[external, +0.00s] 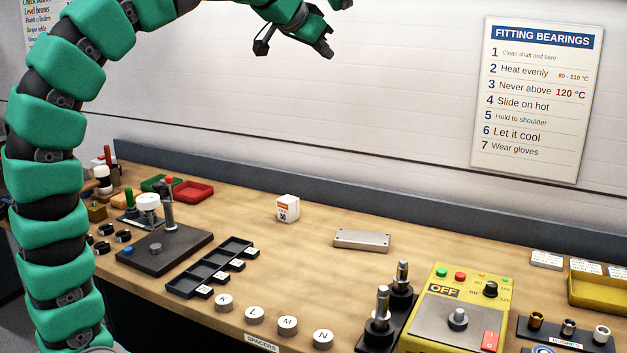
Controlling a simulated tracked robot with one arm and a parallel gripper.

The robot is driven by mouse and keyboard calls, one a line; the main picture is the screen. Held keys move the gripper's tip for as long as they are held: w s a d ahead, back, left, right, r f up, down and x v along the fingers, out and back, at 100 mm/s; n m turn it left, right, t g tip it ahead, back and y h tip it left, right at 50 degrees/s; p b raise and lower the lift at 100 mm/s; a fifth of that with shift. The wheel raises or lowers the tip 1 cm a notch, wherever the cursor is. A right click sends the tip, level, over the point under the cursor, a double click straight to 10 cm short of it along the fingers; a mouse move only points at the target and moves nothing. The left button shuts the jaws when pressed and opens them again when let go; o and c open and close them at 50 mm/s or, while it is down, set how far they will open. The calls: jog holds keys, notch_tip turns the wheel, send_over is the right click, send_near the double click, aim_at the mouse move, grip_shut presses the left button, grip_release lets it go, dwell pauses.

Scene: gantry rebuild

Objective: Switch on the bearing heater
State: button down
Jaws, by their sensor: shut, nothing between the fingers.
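The bearing heater (418,318) is the yellow box at the lower right of the external view. Its dark display (444,291) reads OFF. A green button (441,272) and a red button (460,276) sit side by side on its upper panel, with a black knob (490,289) to their right. A grey plate with a metal post (457,319) takes up its front part. My gripper (326,48) is at the top of the view, shut and empty, high above the bench and well apart from the heater.
Left of the heater stand two upright bolts (382,303) on a dark base. Round lettered spacers (287,326), a black tray (182,287), a metal block (361,240) and a small white box (288,208) lie on the bench. A yellow bin (590,292) is right of the heater.

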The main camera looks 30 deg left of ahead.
jog(key=d+f+m+g+p, duration=0.1)
jog(key=d+f+m+g, duration=0.1)
jog(key=d+f, duration=0.35)
jog(key=d+f+m+g+p, duration=0.1)
jog(key=d+f+m, duration=0.1)
jog(key=d, duration=0.7)
jog(key=m+g+y+p, duration=0.2)
jog(key=m+g+p, duration=0.3)
jog(key=m, duration=0.4)
send_over(492, 333)
jog(key=s, duration=0.2)
notch_tip(492, 333, down, 20)
jog(key=g, duration=0.1)
jog(key=shift+s+f+b, duration=0.2)
jog(key=shift+b, duration=0.2)
jog(key=f+p, duration=0.1)
jog(key=f, duration=0.3)
jog(key=w+f, duration=0.1)
jog(key=f, duration=0.4)
jog(key=w+f+p, duration=0.1)
jog(key=f, duration=0.3)
jog(key=shift+f+p, duration=0.35)
jog(key=shift+f, duration=0.05)
